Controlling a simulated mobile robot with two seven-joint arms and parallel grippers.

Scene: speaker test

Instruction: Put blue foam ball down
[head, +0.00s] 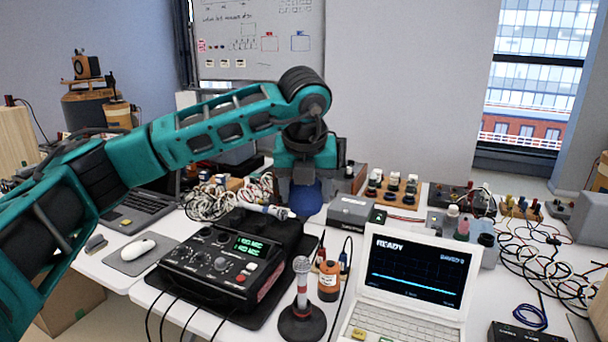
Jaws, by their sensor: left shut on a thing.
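The blue foam ball (305,200) is in the middle of the head view, under the wrist of my left arm. My left gripper (303,186) points down and is shut on the ball. The gripper body hides the upper part of the ball. I cannot tell whether the ball touches the white table under it. My right gripper is not in view.
A black control box (213,262) with a green display stands in front. A microphone (302,285) on a round base, an orange bottle (328,281) and a white laptop (409,285) stand nearby. Tangled cables (218,200) lie left of the ball; a grey box (350,211) stands right.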

